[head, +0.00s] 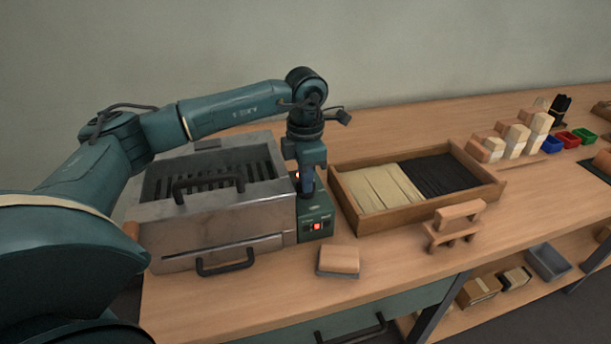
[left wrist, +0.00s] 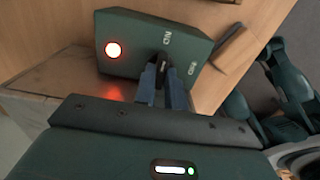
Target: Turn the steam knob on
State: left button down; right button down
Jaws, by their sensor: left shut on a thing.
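The dark green control box (head: 315,217) stands against the right side of the metal steam unit (head: 215,215). A red light (head: 316,227) glows on its front. In the left wrist view, the gripper's two fingers (left wrist: 163,85) are shut on the small dark knob (left wrist: 163,62) on the green box (left wrist: 193,42). The fingers hide much of the knob, and its turn angle is hard to tell. A round red lamp (left wrist: 114,50) glows beside it. My right gripper is not in view.
A wooden tray (head: 365,226) with pale and black bristles lies right of the control box. A wooden block brush (head: 338,261) and a small wooden stand (head: 453,226) are near the front edge. Stepped wooden blocks (head: 515,138) and small colored bins stand farther right.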

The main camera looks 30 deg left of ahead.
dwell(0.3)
pick_arm(q)
jog(key=c, duration=1.5)
grip_release()
jog(key=shift+o, duration=0.2)
jog(key=shift+r, duration=0.1)
notch_tip(320, 180, up, 13)
jog(key=shift+d, duration=0.1)
